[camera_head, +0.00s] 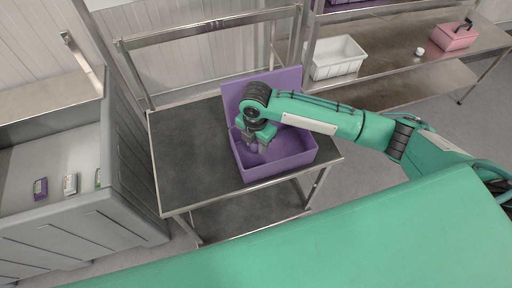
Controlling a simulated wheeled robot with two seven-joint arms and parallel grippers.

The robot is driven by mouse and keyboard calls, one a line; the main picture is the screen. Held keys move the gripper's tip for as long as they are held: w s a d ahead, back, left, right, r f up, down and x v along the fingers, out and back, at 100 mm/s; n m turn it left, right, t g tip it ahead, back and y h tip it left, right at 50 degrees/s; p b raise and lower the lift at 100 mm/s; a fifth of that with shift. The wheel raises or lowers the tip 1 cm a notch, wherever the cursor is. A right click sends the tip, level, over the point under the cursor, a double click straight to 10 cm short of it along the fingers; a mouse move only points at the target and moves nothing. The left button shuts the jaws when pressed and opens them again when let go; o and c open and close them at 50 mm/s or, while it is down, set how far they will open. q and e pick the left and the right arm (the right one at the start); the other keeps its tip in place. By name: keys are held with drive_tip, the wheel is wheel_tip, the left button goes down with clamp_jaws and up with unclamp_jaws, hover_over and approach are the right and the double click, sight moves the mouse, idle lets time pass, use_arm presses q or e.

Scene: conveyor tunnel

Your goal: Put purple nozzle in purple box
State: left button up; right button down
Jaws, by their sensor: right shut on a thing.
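The purple box (283,166) stands on the dark top of a metal cart, its open side up and its tall back wall behind my right gripper. My right gripper (258,146) points down inside the box, toward its left part. It is shut on a small purple thing, the purple nozzle (254,148), which shows only in part between the fingers. I cannot tell whether the nozzle touches the box floor. My left gripper is not in view.
The cart top (185,150) is clear left of the box. A grey conveyor (40,160) at the left carries several small items, one of them purple (40,188). A white bin (338,58) and a pink box (453,37) stand on a shelf at the back right.

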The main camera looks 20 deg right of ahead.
sight(256, 151)
wheel_tip(256, 151, down, 4)
drive_tip(key=shift+r+p, duration=0.25)
drive_tip(key=shift+p, duration=0.25)
drive_tip(key=shift+f, duration=0.4)
drive_tip(key=c, duration=1)
unclamp_jaws()
drive_tip(key=shift+f, duration=0.1)
drive_tip(key=shift+c, duration=0.2)
